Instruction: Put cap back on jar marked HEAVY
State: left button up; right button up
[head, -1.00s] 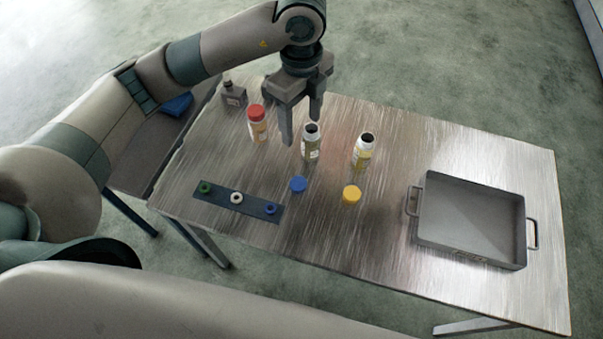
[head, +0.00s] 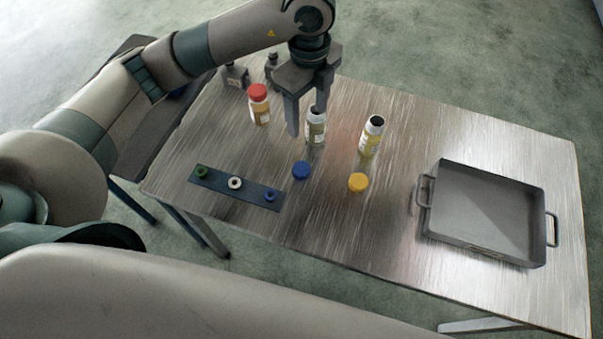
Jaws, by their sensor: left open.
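Three jars stand upright on the table; I cannot read which is marked HEAVY. One has a red cap (head: 258,90) on and orange contents (head: 261,114). The uncapped middle jar (head: 316,130) has a dark mouth. The uncapped right jar (head: 370,140) has yellowish contents. A blue cap (head: 301,170) lies on the table in front of the middle jar. A yellow cap (head: 357,182) lies in front of the right jar. My left gripper (head: 307,122) points down, open, its fingers overlapping the middle jar's top in the picture; contact is unclear. My right gripper is out of view.
A dark strip (head: 215,184) with green, white and blue rings lies at the front left. A grey handled tray (head: 430,205) sits on the right of the table (head: 330,225). Small dark bottles (head: 235,77) stand at the back left. The table is clear between the yellow cap and the tray.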

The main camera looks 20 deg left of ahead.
pick_arm(q)
notch_tip(320, 180, down, 4)
jog(key=b, duration=0.2)
jog(key=shift+r+b, duration=0.1)
jog(key=shift+b, duration=0.2)
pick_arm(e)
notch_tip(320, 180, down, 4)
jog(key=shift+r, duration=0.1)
pick_arm(q)
jog(key=p, duration=0.4)
send_over(306, 169)
notch_tip(306, 169, down, 11)
jog(key=shift+f, duration=0.6)
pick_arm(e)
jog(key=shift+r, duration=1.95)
